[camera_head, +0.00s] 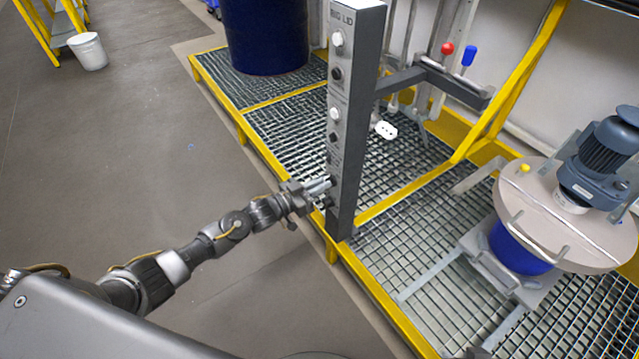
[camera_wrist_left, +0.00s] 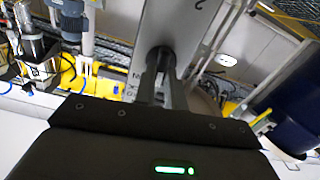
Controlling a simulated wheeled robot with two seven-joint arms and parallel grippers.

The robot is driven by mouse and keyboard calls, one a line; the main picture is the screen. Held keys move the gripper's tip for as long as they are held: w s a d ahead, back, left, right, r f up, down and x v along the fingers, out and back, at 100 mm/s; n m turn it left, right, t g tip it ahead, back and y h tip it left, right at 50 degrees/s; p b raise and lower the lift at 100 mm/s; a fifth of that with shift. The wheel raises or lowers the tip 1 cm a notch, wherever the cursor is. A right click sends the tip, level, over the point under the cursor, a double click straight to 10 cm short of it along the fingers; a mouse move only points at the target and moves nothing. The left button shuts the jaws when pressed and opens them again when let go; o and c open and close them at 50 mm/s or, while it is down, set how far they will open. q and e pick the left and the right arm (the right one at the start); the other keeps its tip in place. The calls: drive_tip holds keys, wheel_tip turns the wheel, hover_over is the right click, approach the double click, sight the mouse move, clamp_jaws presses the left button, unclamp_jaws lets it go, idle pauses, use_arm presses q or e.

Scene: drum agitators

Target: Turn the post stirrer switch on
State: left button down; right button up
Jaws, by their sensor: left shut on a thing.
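A tall grey control post (camera_head: 355,115) stands at the front edge of the grated platform. Its narrow face is labelled BIG LID at the top and carries white and dark round knobs in a column. My left gripper (camera_head: 326,187) reaches the lower part of this face from the left and is shut on a switch knob there. In the left wrist view the two fingers (camera_wrist_left: 158,78) meet the post face (camera_wrist_left: 180,28) at a dark round knob. The fingers hide most of that knob, so its setting cannot be told. My right gripper is not in view.
A drum stirrer with a grey motor (camera_head: 607,150) and round lid (camera_head: 540,205) stands on the platform at right. A blue drum (camera_head: 265,35) is at the back. A yellow-edged grating (camera_head: 400,165) surrounds the post. The grey floor (camera_head: 130,150) at left is mostly clear.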

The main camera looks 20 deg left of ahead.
use_arm(q)
drive_tip(key=m, duration=0.9)
drive_tip(key=shift+s+d+f, duration=0.1)
drive_tip(key=shift+s+d, duration=0.05)
use_arm(e)
drive_tip(key=shift+w+a, duration=0.15)
use_arm(q)
drive_tip(key=shift+m, duration=0.3)
use_arm(e)
drive_tip(key=shift+w+r, duration=0.1)
drive_tip(key=shift+w, duration=0.1)
use_arm(q)
drive_tip(key=c, duration=1.5)
unclamp_jaws()
drive_tip(key=shift+o, duration=0.2)
use_arm(e)
drive_tip(key=shift+s, duration=0.1)
drive_tip(key=shift+s, duration=0.1)
